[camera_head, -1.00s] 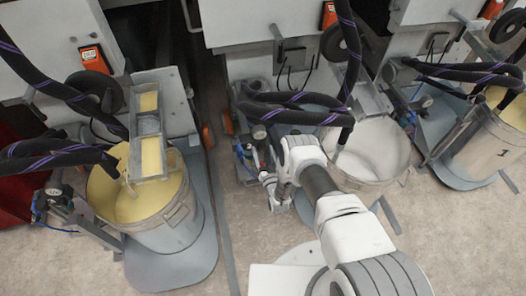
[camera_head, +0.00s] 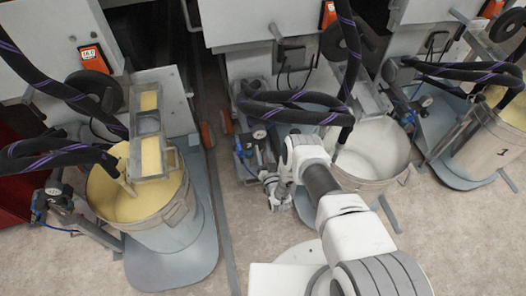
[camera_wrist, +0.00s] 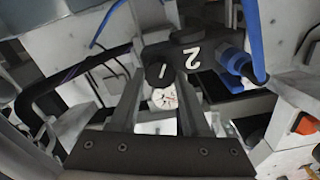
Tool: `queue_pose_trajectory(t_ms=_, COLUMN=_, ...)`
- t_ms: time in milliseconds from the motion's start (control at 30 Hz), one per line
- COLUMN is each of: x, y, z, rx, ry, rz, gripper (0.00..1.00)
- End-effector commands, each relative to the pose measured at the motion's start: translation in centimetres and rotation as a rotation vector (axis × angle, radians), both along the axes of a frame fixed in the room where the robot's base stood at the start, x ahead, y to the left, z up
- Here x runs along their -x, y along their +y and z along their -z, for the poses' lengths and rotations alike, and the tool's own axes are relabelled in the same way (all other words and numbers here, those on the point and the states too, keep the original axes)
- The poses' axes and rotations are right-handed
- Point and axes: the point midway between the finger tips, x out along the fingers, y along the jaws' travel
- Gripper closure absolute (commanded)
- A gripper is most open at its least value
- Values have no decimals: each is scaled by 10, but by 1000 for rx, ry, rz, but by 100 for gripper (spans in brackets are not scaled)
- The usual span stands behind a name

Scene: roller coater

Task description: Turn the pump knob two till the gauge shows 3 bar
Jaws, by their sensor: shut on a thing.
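Pump knob two (camera_wrist: 160,73) is a round dark knob with a white mark, next to a white "2" on a black block (camera_wrist: 192,57) in the wrist view. My gripper (camera_wrist: 163,76) is shut on the knob, with one finger on each side. The gauge (camera_wrist: 163,98) is a small white dial with red and dark marks, seen between the fingers. Its needle is too small to read. In the head view my gripper (camera_head: 274,188) is low beside the middle pump; the knob cannot be made out there. A small dial (camera_head: 259,132) shows above the gripper.
A bucket of white liquid (camera_head: 372,158) stands to the right of my gripper. A bucket of yellow liquid (camera_head: 140,200) stands to the left. Black hoses (camera_head: 290,108) hang over the pump. A blue hose (camera_wrist: 254,40) runs close to the block.

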Motion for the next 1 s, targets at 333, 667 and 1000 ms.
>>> queue_pose_trajectory(t_ms=333, x=-1, y=-2, z=1, rx=-287, ry=83, rz=3, gripper=100)
queue_pose_trajectory(t_ms=667, x=-1, y=-3, z=2, rx=-587, ry=169, rz=3, gripper=100)
queue_pose_trajectory(t_ms=1000, x=-1, y=-3, z=3, rx=-836, ry=240, rz=2, gripper=100)
